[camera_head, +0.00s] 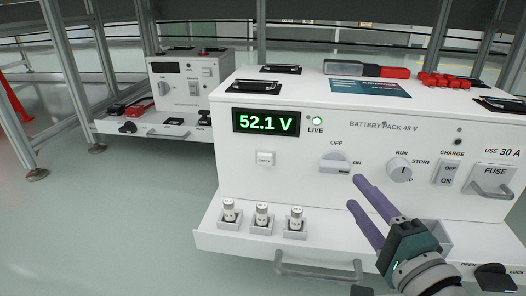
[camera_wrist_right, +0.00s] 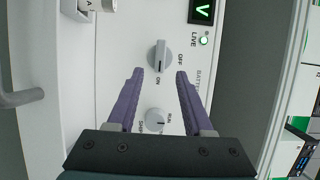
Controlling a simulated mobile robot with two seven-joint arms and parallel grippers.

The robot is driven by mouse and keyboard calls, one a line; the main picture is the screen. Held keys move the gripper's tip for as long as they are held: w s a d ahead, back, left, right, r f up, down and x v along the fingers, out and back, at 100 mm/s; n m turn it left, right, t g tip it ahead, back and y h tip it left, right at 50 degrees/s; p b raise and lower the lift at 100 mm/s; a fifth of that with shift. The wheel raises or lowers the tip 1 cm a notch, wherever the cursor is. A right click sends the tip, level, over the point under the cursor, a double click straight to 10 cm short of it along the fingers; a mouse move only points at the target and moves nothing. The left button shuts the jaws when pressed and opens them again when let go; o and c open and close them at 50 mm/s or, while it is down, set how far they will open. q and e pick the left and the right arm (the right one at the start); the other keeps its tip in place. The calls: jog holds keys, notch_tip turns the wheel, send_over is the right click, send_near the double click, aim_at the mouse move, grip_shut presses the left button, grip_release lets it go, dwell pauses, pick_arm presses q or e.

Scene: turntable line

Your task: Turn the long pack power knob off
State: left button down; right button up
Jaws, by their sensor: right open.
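The long white battery pack (camera_head: 300,150), labelled 48 V, fills the middle and right of the head view. Its display (camera_head: 267,121) reads 52.1 V in green and the LIVE lamp (camera_head: 317,121) is lit. The power knob (camera_head: 335,163) is on the front panel, its bar lying toward ON. In the right wrist view the knob (camera_wrist_right: 160,56) is just ahead of the fingertips, bar in line with the ON mark. My right gripper (camera_head: 355,191) is open and empty, its purple fingers (camera_wrist_right: 160,72) apart, short of the knob. My left gripper is not in view.
A RUN/STORE selector (camera_head: 400,169), CHARGE switch (camera_head: 446,173) and FUSE handle (camera_head: 491,190) sit right of the knob. Several small fuses (camera_head: 262,216) stand on the front ledge (camera_head: 235,243) below. A second pack (camera_head: 180,95) stands behind at left.

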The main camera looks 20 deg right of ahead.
aim_at(338, 171)
jog(key=w+b, duration=0.1)
jog(key=w, duration=0.1)
jog(key=w+b, duration=0.1)
jog(key=w, duration=0.1)
jog(key=w+d+b, duration=0.1)
jog(key=w, duration=0.2)
jog(key=shift+w, duration=0.1)
jog(key=shift+c, duration=0.2)
grip_shut()
